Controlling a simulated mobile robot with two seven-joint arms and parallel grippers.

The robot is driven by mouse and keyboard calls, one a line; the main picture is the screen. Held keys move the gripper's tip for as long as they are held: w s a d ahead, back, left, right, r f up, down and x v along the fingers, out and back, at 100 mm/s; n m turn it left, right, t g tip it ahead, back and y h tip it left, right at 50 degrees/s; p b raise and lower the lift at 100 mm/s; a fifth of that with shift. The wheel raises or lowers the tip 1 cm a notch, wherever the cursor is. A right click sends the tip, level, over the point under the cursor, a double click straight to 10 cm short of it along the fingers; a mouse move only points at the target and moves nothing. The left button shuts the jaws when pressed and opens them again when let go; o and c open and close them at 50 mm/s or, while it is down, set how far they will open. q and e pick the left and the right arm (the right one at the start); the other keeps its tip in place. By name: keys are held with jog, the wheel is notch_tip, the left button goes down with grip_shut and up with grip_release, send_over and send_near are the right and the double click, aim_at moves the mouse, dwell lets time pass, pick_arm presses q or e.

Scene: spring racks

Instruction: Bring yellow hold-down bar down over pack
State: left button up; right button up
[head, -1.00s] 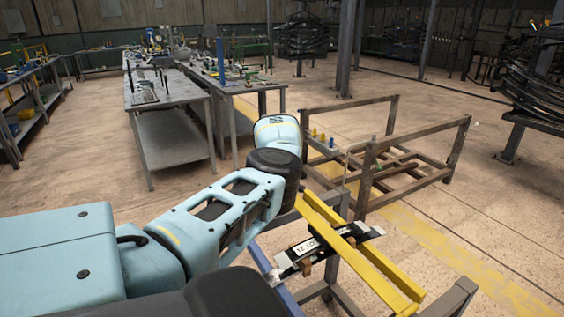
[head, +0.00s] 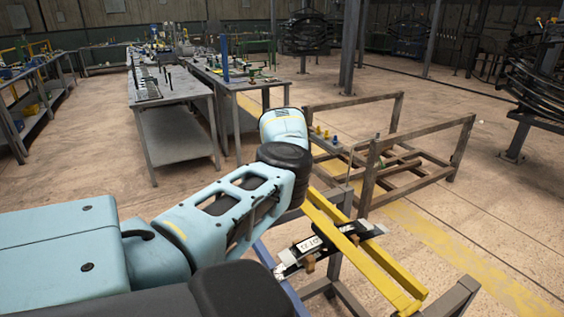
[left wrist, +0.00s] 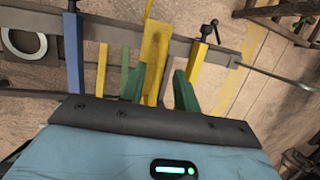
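The yellow hold-down bar (head: 372,262) shows in the head view as two parallel yellow lengths, slanting from upper left to lower right. It crosses above the dark pack (head: 341,240), which carries a white label. Whether bar and pack touch cannot be told. My left arm comes in from the left and its gripper is hidden behind the arm links in that view. In the left wrist view, the green fingers of my left gripper (left wrist: 158,88) stand on either side of a yellow bar (left wrist: 154,45). A gap shows at the right finger. My right gripper is not in view.
A grey frame (head: 452,302) and blue post (head: 270,262) stand around the pack. Grey workbenches (head: 178,98) are farther back left. A yellow post with a dark clamp handle (left wrist: 199,65) is right of my fingers.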

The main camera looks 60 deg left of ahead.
pick_arm(q)
jog(key=v, duration=0.6)
jog(key=shift+p, duration=0.3)
